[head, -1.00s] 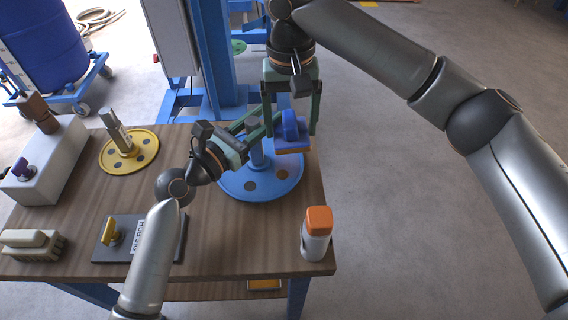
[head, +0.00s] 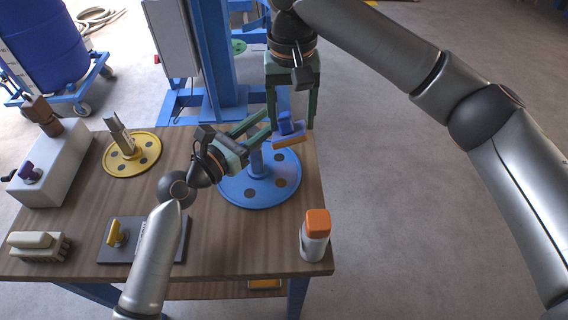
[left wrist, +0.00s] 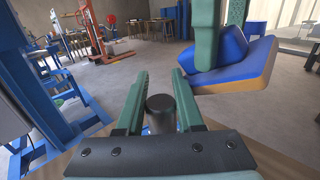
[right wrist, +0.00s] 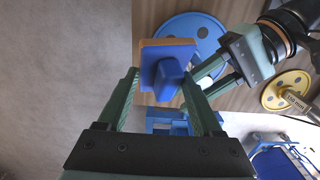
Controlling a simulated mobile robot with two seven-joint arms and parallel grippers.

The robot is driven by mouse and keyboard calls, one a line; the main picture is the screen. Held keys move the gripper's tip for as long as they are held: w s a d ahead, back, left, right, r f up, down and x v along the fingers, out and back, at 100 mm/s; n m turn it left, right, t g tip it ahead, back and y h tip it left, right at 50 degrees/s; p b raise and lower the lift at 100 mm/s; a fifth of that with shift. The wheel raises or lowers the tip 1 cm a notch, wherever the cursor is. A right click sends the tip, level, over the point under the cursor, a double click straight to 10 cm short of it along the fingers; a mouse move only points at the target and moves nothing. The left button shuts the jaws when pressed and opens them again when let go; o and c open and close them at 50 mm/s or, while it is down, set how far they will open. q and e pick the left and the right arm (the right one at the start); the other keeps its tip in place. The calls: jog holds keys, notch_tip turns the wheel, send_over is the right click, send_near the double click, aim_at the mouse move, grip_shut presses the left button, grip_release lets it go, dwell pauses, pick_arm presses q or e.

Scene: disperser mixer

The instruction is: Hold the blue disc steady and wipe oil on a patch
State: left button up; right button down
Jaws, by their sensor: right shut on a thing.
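The blue disc (head: 262,192) lies flat on the wooden table with a short upright post (left wrist: 161,112) at its centre. My left gripper (head: 262,128) has its fingers on both sides of the post's dark top, with little or no gap. My right gripper (head: 292,122) is shut on the handle of a blue wiping block (head: 287,138) with an orange-brown underside. The block is tilted and held above the disc's far right side, apart from it. It also shows in the right wrist view (right wrist: 168,70). Any oil on the block is not visible.
An orange-capped bottle (head: 315,236) stands at the table's front right. A yellow disc (head: 132,154), a grey box (head: 55,165), a brush (head: 40,246) and a dark plate with a yellow handle (head: 120,240) occupy the left. A blue machine column (head: 212,60) stands behind the table.

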pick_arm(q)
jog(key=shift+s+d+f, duration=0.2)
jog(key=shift+d+f, duration=0.1)
jog(key=shift+f, duration=0.25)
pick_arm(e)
jog(key=shift+a+r, duration=0.35)
jog(key=shift+a, duration=0.05)
pick_arm(q)
jog(key=shift+c, duration=0.4)
jog(key=o, duration=0.4)
jog(key=shift+s+a, duration=0.1)
jog(key=shift+o, duration=0.7)
jog(key=r+v, duration=0.1)
jog(key=v, duration=1)
jog(key=shift+a, duration=0.5)
pick_arm(e)
jog(key=shift+d+f, duration=0.2)
pick_arm(q)
jog(key=shift+s+a, duration=0.1)
pick_arm(e)
jog(key=shift+f+b, duration=0.45)
jog(key=shift+b, duration=0.05)
pick_arm(q)
jog(key=v, duration=0.5)
jog(key=shift+s+a, duration=0.25)
jog(key=shift+a, duration=0.1)
